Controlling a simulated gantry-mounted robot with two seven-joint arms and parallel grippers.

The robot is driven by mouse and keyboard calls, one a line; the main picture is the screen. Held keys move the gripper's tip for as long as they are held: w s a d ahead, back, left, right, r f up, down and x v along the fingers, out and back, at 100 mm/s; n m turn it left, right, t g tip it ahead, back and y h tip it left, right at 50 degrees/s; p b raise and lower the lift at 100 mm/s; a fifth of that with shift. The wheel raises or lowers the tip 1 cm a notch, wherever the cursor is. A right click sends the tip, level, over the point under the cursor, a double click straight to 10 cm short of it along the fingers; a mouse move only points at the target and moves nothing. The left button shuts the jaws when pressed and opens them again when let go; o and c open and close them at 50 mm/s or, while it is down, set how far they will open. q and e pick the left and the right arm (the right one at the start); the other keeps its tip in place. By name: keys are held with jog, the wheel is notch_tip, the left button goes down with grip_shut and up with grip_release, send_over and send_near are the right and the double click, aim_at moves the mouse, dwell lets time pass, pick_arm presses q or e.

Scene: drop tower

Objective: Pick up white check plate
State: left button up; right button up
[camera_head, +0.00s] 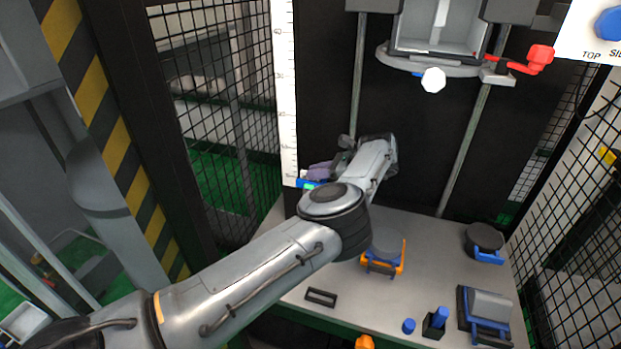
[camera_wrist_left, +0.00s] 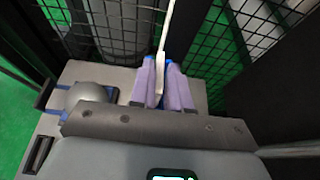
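A tall white plate with scale marks (camera_head: 285,90) stands upright at the left of the dark back panel. I take it for the white check plate. My left gripper (camera_head: 320,171) is beside its lower end, partly hidden by my own arm. In the left wrist view, a thin white strip (camera_wrist_left: 167,30), apparently this plate edge-on, runs down between the two purple fingers (camera_wrist_left: 162,85). The fingers lie close on both sides of it. Whether they press on it cannot be told. A blue piece (camera_head: 308,184) is at the plate's foot. My right gripper is not in view.
The grey table (camera_head: 340,305) carries a round grey piece on an orange stand (camera_head: 385,246), a dark disc (camera_head: 484,237), and blue-holder parts (camera_head: 487,312) at the right. A carriage (camera_head: 433,68) hangs above on rails. Mesh fences (camera_head: 215,110) close the sides.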

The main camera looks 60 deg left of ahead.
pick_arm(q)
grip_shut()
